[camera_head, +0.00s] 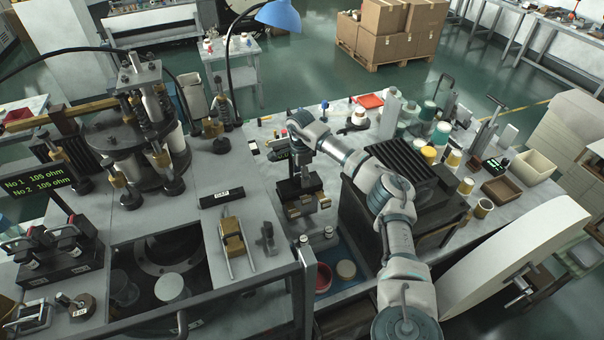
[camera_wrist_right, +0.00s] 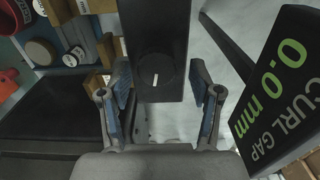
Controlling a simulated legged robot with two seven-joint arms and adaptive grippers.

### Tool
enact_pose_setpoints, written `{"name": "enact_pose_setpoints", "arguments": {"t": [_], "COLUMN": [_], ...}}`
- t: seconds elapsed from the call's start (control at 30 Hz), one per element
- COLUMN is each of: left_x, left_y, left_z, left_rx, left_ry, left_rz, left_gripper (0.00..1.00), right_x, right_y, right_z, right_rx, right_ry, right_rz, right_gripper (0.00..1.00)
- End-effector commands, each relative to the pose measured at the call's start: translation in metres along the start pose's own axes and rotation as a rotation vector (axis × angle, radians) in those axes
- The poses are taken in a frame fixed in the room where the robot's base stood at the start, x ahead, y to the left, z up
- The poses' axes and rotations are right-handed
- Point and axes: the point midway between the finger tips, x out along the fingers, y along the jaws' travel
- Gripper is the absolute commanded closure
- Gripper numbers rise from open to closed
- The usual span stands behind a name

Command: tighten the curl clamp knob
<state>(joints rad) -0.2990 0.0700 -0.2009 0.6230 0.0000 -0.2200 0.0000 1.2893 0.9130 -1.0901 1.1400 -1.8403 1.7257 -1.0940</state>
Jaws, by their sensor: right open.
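The curl clamp knob (camera_wrist_right: 155,74) is a round black knob with a white mark, on a dark block (camera_wrist_right: 155,30) in the right wrist view. My right gripper (camera_wrist_right: 161,82) is open, with one finger on each side of the knob in that view. Whether the fingers touch it I cannot tell. In the head view my right gripper (camera_head: 299,163) points down over a dark fixture with brass-coloured parts (camera_head: 306,204), largely hiding the knob's area. My left gripper is not in view.
A grey machine bench (camera_head: 215,255) stands left of the fixture. A dark ribbed box (camera_head: 405,160) stands to its right, close to my arm. Below the fixture is a blue recess with a red bowl (camera_head: 323,277) and small containers. Cups and jars crowd the table's right side.

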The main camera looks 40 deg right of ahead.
Motion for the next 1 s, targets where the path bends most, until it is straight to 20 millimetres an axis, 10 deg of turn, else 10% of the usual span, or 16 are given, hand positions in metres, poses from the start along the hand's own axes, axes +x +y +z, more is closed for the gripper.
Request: {"name": "enact_pose_setpoints", "arguments": {"t": [0.17,0.43,1.0], "left_x": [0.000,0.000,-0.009], "left_y": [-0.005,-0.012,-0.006], "left_z": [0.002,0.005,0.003], "left_rx": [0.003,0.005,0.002], "left_ry": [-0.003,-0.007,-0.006], "left_rz": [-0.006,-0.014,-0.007], "left_gripper": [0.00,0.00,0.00], "right_x": [0.001,0.003,0.003], "right_y": [0.000,-0.001,-0.001], "right_z": [0.000,-0.005,-0.010], "right_rx": [-0.001,-0.001,0.181], "right_ry": [-0.001,-0.004,0.005], "right_rz": [0.000,0.003,0.007], "right_gripper": [0.36,0.96,0.96]}}
